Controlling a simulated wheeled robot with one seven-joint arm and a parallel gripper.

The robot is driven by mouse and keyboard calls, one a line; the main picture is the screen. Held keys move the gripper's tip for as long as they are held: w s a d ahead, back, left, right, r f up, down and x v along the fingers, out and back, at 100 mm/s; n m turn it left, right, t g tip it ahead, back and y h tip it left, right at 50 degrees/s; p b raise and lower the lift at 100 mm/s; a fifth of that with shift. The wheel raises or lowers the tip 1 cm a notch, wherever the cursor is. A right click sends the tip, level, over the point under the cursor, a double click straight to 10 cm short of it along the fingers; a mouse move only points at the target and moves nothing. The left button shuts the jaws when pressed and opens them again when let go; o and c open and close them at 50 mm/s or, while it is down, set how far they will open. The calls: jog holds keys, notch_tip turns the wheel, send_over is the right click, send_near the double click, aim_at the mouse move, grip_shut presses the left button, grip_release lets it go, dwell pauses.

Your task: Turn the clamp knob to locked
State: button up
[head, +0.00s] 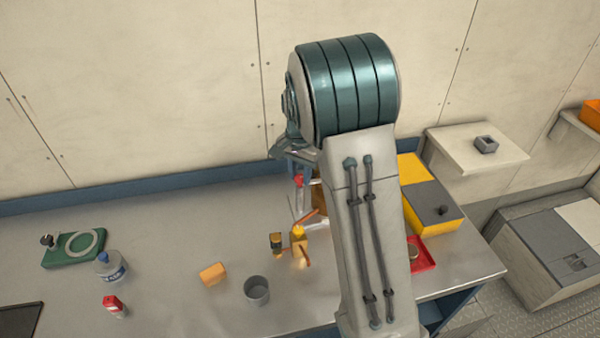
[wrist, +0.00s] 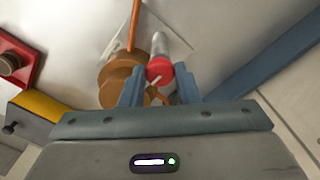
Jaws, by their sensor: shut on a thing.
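A red round knob (wrist: 159,70) sits at the end of a grey cylinder (wrist: 157,42) in the wrist view. It also shows as a small red spot beneath my gripper in the head view (head: 299,180). My gripper (wrist: 158,84) has its two blue fingers on either side of the knob and is shut on it. A thin pale piece shows between the fingers, too small to make out. A brown-orange round body (wrist: 115,88) with an orange rod (wrist: 132,25) is close beside the knob. I cannot read any locked mark. My arm hides part of the bench.
On the bench (head: 170,270) are a brass fitting (head: 299,247), an orange block (head: 213,274), a grey cup (head: 257,290), a bottle (head: 110,266) and a green device (head: 73,248). A yellow box (head: 430,205) and red tray (head: 421,255) stand right.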

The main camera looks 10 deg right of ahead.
aim_at(301, 178)
jog(key=shift+w+r, duration=0.1)
jog(key=o, duration=1)
jog(key=shift+c, duration=0.2)
notch_tip(301, 178, up, 14)
jog(key=b, duration=0.1)
jog(key=s+f+n+t, duration=0.1)
jog(key=s+n, duration=0.3)
jog(key=s, duration=0.9)
jog(key=s+f+n+t, duration=0.2)
jog(key=s+n, duration=0.3)
jog(key=s, duration=0.8)
jog(key=shift+d+f, duration=0.15)
jog(key=shift+f, duration=0.5)
